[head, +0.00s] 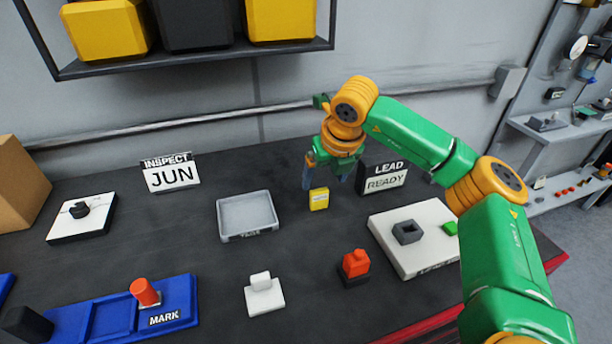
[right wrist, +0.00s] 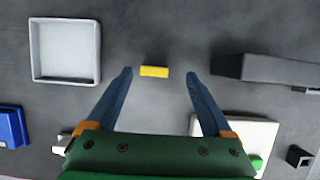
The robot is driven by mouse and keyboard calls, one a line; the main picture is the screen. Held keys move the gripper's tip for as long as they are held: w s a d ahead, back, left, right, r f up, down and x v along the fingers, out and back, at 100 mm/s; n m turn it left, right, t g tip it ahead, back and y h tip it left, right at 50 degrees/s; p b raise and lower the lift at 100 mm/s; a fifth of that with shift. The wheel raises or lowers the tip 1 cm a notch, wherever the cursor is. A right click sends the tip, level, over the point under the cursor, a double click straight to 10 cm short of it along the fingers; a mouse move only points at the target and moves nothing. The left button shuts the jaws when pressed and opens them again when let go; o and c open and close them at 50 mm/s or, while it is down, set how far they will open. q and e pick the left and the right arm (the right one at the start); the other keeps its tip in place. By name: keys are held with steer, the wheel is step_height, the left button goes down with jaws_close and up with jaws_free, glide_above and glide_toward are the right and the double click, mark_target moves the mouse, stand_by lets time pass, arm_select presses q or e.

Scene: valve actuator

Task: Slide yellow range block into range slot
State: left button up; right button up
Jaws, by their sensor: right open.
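The yellow block (head: 319,199) stands on the dark table, right of the grey tray. My right gripper (head: 327,178) is open and empty, pointing down just above and behind the block. In the right wrist view the yellow block (right wrist: 155,72) shows between the spread blue fingers of the right gripper (right wrist: 160,74), touching neither. A white board (head: 425,258) at the right carries a dark grey square socket (head: 407,232) and a green block (head: 450,228). I cannot read the board's label, so I cannot tell whether this socket is the range slot. My left gripper is out of view.
The grey tray (head: 223,222) is empty. The READY sign (head: 384,182) stands close to the right gripper. A red block (head: 356,263), a white piece (head: 262,282) and a blue MARK tray (head: 170,318) are nearer the front. The table between block and white board is clear.

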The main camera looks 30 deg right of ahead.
mark_target(321, 193)
steer(key=shift+w+f, duration=0.2)
steer(key=f+p, duration=0.1)
steer(key=p, duration=0.1)
steer(key=a+f+p, duration=0.1)
steer(key=shift+s+f+p, duration=0.3)
steer(key=shift+p, duration=0.05)
steer(key=x, duration=0.2)
steer(key=shift+w+d+f, duration=0.15)
steer(key=shift+w+f, duration=0.1)
steer(key=shift+f, duration=0.05)
steer(key=shift+w+d+f, duration=0.1)
steer(key=shift+w+f, duration=0.15)
steer(key=shift+w, duration=0.1)
steer(key=shift+s+r, duration=0.2)
steer(key=shift+s, duration=0.05)
steer(key=c, duration=1)
jaws_close()
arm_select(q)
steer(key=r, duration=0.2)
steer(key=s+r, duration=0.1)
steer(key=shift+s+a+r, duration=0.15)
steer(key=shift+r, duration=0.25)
arm_select(e)
steer(key=shift+w, duration=0.1)
